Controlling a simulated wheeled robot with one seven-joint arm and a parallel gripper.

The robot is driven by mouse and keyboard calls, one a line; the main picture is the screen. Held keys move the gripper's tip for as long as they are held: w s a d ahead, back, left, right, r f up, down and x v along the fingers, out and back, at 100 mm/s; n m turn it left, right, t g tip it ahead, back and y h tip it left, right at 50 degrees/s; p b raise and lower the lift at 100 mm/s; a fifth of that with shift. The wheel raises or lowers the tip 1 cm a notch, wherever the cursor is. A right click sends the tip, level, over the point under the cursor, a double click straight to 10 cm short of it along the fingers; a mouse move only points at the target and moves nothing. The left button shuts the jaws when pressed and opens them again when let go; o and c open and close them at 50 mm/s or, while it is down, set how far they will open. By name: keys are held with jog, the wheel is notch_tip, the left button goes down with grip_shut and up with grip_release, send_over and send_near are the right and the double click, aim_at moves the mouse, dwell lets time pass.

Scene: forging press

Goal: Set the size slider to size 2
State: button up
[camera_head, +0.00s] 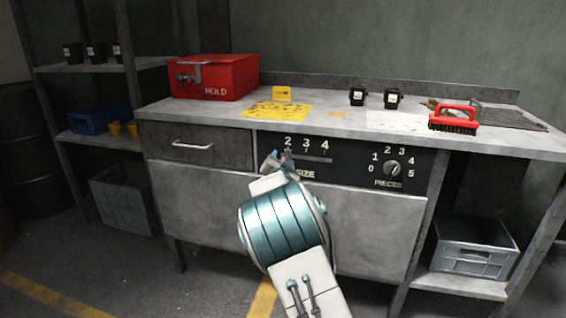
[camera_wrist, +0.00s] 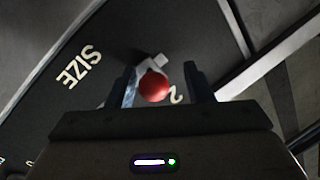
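The size slider's slot (camera_head: 314,159) runs below the numbers 2, 3 and 4 on the dark panel (camera_head: 347,180), above the word SIZE. Its red ball knob (camera_wrist: 155,86) shows in the wrist view, with a pale piece behind it, close to the printed 2 (camera_wrist: 177,97). My gripper (camera_head: 272,160) is at the slot's left end, near the 2, and hides the knob in the head view. In the wrist view my gripper (camera_wrist: 161,86) has its fingers apart on both sides of the knob. The left finger is close to the knob; a gap shows at the right finger.
The PIECES dial (camera_head: 392,169) is right of the slider. A drawer handle (camera_head: 193,145) sticks out to the left. The space before the panel is clear.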

jog(key=shift+d, duration=0.15)
jog(key=shift+s+r, duration=0.1)
jog(key=shift+s, duration=0.35)
jog(key=s+a+p, duration=0.1)
jog(key=s+p, duration=0.1)
jog(key=s, duration=1)
jog(key=shift+s+p, duration=0.3)
jog(key=shift+s, duration=0.1)
jog(key=shift+a, duration=0.1)
